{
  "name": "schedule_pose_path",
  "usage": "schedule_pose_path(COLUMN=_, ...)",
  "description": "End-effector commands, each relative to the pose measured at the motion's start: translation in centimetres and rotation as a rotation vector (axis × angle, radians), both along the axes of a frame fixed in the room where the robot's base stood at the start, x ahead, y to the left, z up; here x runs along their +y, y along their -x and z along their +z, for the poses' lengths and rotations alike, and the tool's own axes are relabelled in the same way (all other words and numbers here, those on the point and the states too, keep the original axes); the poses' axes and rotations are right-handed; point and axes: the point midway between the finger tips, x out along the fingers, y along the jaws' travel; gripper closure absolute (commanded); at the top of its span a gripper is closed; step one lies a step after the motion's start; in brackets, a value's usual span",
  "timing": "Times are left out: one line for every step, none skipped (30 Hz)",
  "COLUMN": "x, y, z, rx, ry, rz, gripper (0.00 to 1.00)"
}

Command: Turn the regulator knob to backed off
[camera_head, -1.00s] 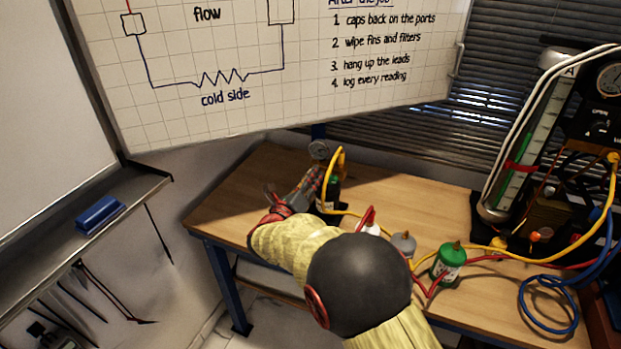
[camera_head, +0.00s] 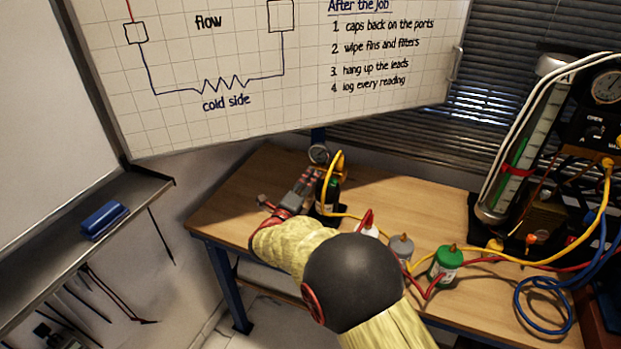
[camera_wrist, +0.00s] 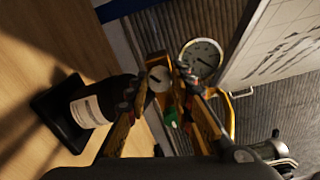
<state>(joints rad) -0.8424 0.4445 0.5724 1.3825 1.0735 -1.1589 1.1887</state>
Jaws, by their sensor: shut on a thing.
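The regulator knob (camera_wrist: 159,78) shows as a pale round end between my fingertips in the wrist view. My gripper (camera_wrist: 162,82) is shut on it, with one finger on either side. The regulator's round gauge (camera_wrist: 203,57) is just right of the fingertips; its dial also shows in the head view (camera_head: 319,153). In the head view my gripper (camera_head: 308,178) reaches the regulator on top of the dark bottle at the back of the bench. The knob is hidden there, and I cannot read its setting.
A dark labelled bottle (camera_wrist: 92,108) stands beside my gripper. A yellow hose (camera_head: 340,165) loops from the regulator across the wooden bench (camera_head: 235,205). Grey (camera_head: 401,246) and green (camera_head: 446,262) containers stand to the right. A whiteboard (camera_head: 270,105) hangs close behind.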

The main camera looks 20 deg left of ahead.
Motion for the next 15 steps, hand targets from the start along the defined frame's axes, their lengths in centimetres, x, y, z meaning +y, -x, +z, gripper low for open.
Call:
schedule_pose_path(x=0.07, y=0.04, z=0.11, rx=0.006, ry=0.046, rz=0.001, gripper=1.0)
schedule_pose_path(x=0.07, y=0.04, z=0.12, rx=0.009, ry=0.074, rz=0.001, gripper=1.0)
schedule_pose_path(x=0.06, y=0.04, z=0.13, rx=0.012, ry=0.111, rz=0.001, gripper=1.0)
schedule_pose_path(x=0.06, y=0.05, z=0.13, rx=0.015, ry=0.14, rz=0.001, gripper=1.0)
schedule_pose_path(x=0.06, y=0.05, z=0.13, rx=0.018, ry=0.169, rz=0.001, gripper=1.0)
schedule_pose_path(x=0.06, y=0.05, z=0.12, rx=0.021, ry=0.207, rz=0.001, gripper=1.0)
schedule_pose_path(x=0.06, y=0.05, z=0.11, rx=0.024, ry=0.236, rz=0.001, gripper=1.0)
schedule_pose_path(x=0.05, y=0.06, z=0.1, rx=0.027, ry=0.265, rz=0.001, gripper=1.0)
schedule_pose_path(x=0.06, y=0.06, z=0.08, rx=0.031, ry=0.302, rz=0.002, gripper=1.0)
schedule_pose_path(x=0.05, y=0.07, z=0.06, rx=0.034, ry=0.331, rz=0.002, gripper=1.0)
schedule_pose_path(x=0.05, y=0.07, z=0.05, rx=0.036, ry=0.359, rz=0.002, gripper=1.0)
schedule_pose_path(x=0.05, y=0.07, z=0.05, rx=0.04, ry=0.397, rz=0.003, gripper=1.0)
schedule_pose_path(x=0.05, y=0.07, z=0.05, rx=0.042, ry=0.425, rz=0.003, gripper=1.0)
schedule_pose_path(x=0.06, y=0.06, z=0.08, rx=0.045, ry=0.453, rz=0.003, gripper=1.0)
schedule_pose_path(x=0.07, y=0.06, z=0.09, rx=0.049, ry=0.491, rz=0.003, gripper=1.0)
